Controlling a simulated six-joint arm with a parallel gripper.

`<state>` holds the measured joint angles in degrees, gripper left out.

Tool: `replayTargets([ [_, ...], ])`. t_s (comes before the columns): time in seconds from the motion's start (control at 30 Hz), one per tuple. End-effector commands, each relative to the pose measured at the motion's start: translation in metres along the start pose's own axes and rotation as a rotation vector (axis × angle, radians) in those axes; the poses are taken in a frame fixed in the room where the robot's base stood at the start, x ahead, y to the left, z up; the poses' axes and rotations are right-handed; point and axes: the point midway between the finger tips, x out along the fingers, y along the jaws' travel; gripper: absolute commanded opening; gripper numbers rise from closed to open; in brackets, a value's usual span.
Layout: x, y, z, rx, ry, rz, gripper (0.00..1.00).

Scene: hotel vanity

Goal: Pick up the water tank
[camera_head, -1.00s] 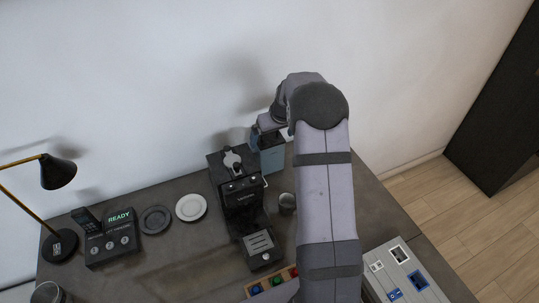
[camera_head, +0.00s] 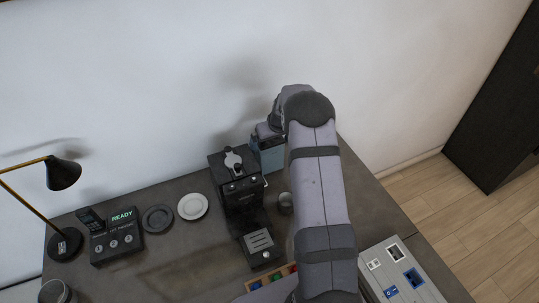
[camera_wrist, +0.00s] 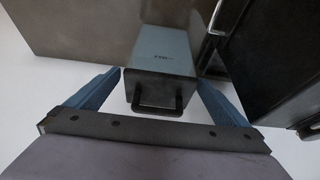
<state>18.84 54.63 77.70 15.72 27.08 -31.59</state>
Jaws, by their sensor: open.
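The water tank (camera_head: 270,156) is a blue-grey box standing just right of the black coffee machine (camera_head: 236,185), near the wall. In the wrist view the tank (camera_wrist: 163,55) has a dark lid with a black handle (camera_wrist: 157,104) facing my gripper. My gripper (camera_wrist: 161,84) is open, with one blue finger on each side of the tank. In the head view my arm and wrist hide most of the gripper and the tank's upper part.
The coffee machine stands close beside the tank. A small metal cup (camera_head: 285,202) is in front of it. A panelled box (camera_head: 400,272) lies at front right.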

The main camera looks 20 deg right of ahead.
Motion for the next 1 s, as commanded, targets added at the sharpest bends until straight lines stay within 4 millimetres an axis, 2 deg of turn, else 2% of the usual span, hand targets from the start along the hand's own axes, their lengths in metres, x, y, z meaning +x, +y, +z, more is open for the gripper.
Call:
replayTargets([
  [0.03, 0.0, 0.0, 0.0, 0.0, 0.0, 0.0, 0.95],
  [0.07, 0.0, 0.0, 0.0, 0.0, 0.0, 0.0, 0.88],
  [0.33, 0.0, 0.0, 0.0, 0.0, -0.001, 0.0, 0.23],
  [0.73, -0.008, 0.0, -0.005, 0.0, 0.005, 0.001, 0.23],
  [1.0, -0.043, 0.001, -0.02, 0.0, 0.008, 0.002, 0.23],
])
